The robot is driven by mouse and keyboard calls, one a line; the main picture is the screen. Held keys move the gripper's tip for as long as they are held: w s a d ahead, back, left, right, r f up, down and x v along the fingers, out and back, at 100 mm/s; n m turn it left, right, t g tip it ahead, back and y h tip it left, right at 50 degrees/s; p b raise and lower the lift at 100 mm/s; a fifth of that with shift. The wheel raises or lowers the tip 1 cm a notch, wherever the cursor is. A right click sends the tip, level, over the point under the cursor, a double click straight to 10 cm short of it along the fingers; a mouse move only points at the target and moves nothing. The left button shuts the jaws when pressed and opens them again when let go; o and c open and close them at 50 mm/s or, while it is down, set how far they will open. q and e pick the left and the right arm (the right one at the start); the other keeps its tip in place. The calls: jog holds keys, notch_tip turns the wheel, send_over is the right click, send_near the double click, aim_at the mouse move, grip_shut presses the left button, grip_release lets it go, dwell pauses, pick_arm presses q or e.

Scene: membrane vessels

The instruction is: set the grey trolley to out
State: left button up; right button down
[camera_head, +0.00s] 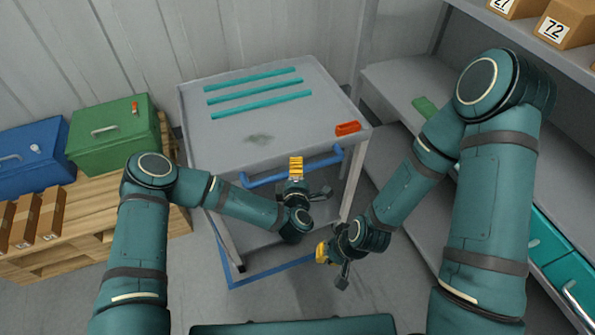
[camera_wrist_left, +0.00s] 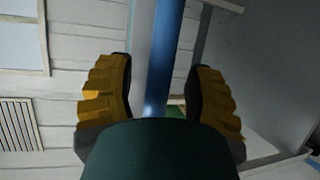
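The grey trolley (camera_head: 230,140) stands against the back wall. Its top carries three teal strips (camera_head: 262,104) and a red block (camera_head: 347,128) at the right front corner. A blue handle bar (camera_head: 262,181) runs along its front edge; it also shows in the left wrist view (camera_wrist_left: 165,55). My left gripper (camera_head: 296,168) is at the middle of this bar. In the left wrist view its yellow fingers (camera_wrist_left: 160,105) are apart, with the bar in line between them; contact cannot be told. My right gripper (camera_head: 322,252) is lower, in front of the trolley, away from the bar.
A green toolbox (camera_head: 112,140) and a blue box (camera_head: 30,160) stand on a wooden pallet (camera_head: 98,213) at left. Shelving (camera_head: 400,80) with cartons (camera_head: 565,25) and teal drawers (camera_head: 560,255) is close at right. A blue line (camera_head: 270,276) runs low by the trolley's front.

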pick_arm(q)
jog(key=s+a+r, duration=0.1)
jog(key=s+r, duration=0.1)
jog(key=s, duration=0.9)
jog(key=shift+s, duration=0.4)
jog(key=s+a+f+m+g+h, duration=0.1)
jog(key=s+a+f+m+g, duration=0.2)
jog(key=s+a+m+g, duration=0.3)
jog(key=s+a+f+m+g+h, duration=0.1)
jog(key=s+a+f+m+g, duration=0.2)
jog(key=s+a+m+g, duration=0.3)
jog(key=m+g, duration=0.2)
jog(key=m, duration=0.2)
jog(key=shift+s+a+f, duration=0.2)
jog(key=shift+a+f, duration=0.15)
jog(key=shift+f, duration=0.05)
dwell(0.3)
